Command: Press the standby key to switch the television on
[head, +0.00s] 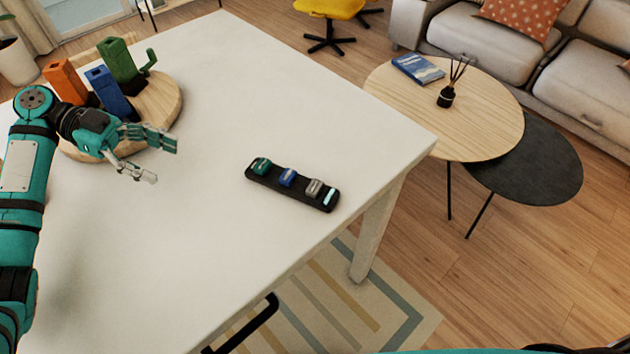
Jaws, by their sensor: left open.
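A black key panel (264,181) lies on the white table (230,255), right of the middle of the tabletop. It carries a green key (261,166), a blue key (288,177) and a grey key (314,187) in a row, with a small pale cyan strip (331,196) at its right end. I cannot read any marking that tells which is the standby key. No television shows. My left gripper (161,162) is open and empty, left of the panel and apart from it, its fingers pointing right. My right gripper is not in view.
A round wooden board (165,104) with orange (64,80), blue (110,93) and green (119,61) upright blocks stands behind my left gripper. The tabletop between gripper and panel is clear. A low round table (490,125) stands beyond the right edge.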

